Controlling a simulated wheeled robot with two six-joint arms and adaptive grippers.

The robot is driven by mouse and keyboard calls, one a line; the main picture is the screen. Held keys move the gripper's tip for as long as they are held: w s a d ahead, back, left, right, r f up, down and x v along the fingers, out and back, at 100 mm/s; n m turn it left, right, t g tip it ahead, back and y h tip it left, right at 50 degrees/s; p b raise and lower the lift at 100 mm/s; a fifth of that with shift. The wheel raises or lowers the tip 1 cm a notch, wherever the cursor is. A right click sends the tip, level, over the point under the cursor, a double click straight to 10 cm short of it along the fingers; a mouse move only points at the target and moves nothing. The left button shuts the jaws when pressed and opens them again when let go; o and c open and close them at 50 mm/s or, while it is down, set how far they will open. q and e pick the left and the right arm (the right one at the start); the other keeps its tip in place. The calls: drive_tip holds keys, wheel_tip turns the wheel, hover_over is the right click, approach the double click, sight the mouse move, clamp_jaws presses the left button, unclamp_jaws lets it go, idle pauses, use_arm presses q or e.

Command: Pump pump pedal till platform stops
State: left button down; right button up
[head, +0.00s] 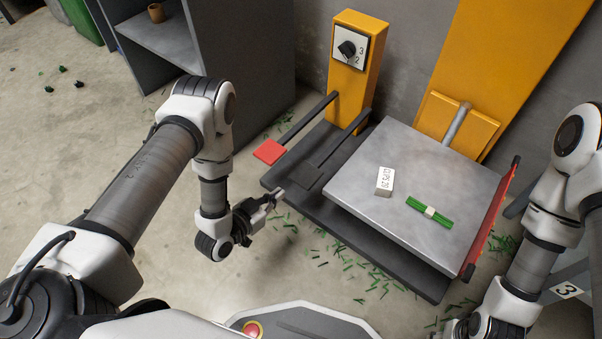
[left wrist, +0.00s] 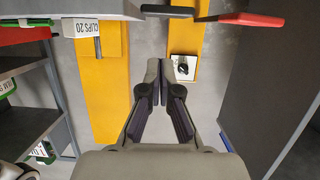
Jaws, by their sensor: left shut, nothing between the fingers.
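The red pump pedal (head: 269,152) is at the end of a dark lever left of the yellow post; it also shows in the left wrist view (left wrist: 240,19). The grey platform (head: 410,150) sits over a dark base, and its edge shows in the left wrist view (left wrist: 80,8). My left gripper (head: 279,193) is shut and empty, in front of the pedal in the head view and apart from it. Its closed fingers show in the left wrist view (left wrist: 159,72). My right arm is at the right edge; its fingers are out of view.
A white CLIPS 20 box (head: 385,181) and a green bundle (head: 430,212) lie on the platform. A numbered dial (head: 347,49) is on the yellow post (head: 355,85). A grey shelf (head: 245,75) stands at the left. Green scraps litter the floor; the floor at left is mostly clear.

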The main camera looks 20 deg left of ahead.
use_arm(q)
drive_tip(key=shift+w+a+r+t, duration=0.2)
drive_tip(key=shift+w+r+t, duration=0.1)
drive_tip(key=shift+w+r, duration=0.7)
drive_tip(key=b, duration=0.6)
hover_over(300, 180)
drive_tip(key=f, duration=0.3)
drive_tip(key=shift+w, duration=0.25)
drive_tip(key=f, duration=0.1)
drive_tip(key=f+b, duration=0.1)
drive_tip(key=f, duration=0.1)
drive_tip(key=shift+s, duration=0.2)
drive_tip(key=shift+f+b, duration=0.15)
drive_tip(key=shift+b, duration=0.15)
